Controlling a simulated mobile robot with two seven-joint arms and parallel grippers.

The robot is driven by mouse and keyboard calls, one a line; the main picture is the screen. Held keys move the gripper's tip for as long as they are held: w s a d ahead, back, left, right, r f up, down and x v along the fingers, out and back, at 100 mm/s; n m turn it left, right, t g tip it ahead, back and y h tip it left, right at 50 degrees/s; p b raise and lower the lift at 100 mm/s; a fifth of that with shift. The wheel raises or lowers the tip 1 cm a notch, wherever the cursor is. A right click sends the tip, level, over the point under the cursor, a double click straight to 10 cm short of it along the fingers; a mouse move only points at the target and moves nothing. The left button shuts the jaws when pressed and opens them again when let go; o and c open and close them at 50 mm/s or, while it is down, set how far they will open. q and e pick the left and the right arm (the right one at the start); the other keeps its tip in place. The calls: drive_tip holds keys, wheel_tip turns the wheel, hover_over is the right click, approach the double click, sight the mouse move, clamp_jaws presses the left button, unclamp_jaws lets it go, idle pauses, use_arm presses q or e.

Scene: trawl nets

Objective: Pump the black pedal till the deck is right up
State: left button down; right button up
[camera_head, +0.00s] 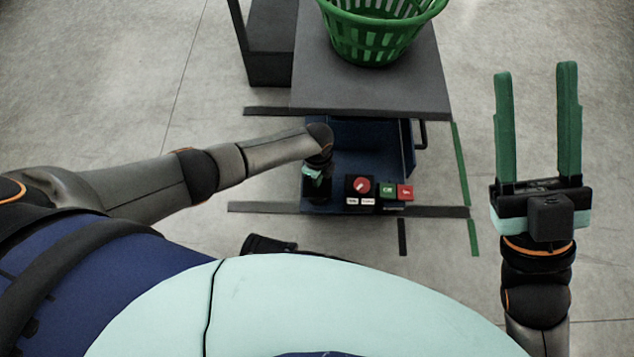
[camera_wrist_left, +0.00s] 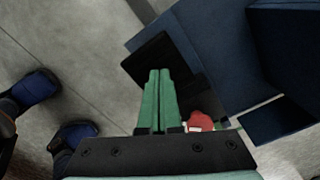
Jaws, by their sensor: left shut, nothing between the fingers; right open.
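The deck (camera_head: 365,85) is a flat grey plate on a blue lift, level, with a green basket (camera_head: 368,35) at its far end. In the left wrist view a flat black plate, which looks like the pedal (camera_wrist_left: 153,62), lies in front of the blue lift body. My left gripper (camera_head: 317,178) points down at the near side of the lift. In its wrist view its green fingers (camera_wrist_left: 159,72) are shut and empty, over the black plate; I cannot tell whether they touch it. My right gripper (camera_head: 537,70) is open and empty, right of the lift.
A small panel with a red knob (camera_head: 361,185), a green button (camera_head: 388,190) and a red button (camera_head: 405,192) sits beside my left gripper. A dark grey frame (camera_head: 268,55) stands at the back left. Dark and green floor strips surround the lift. Floor at right is clear.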

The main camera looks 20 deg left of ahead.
use_arm(q)
drive_tip(key=shift+f+b, duration=0.55)
drive_tip(key=shift+f, duration=0.3)
drive_tip(key=shift+r+p, duration=1.7)
wheel_tip(320, 180, up, 6)
drive_tip(key=p, duration=0.5)
drive_tip(key=shift+p, duration=0.35)
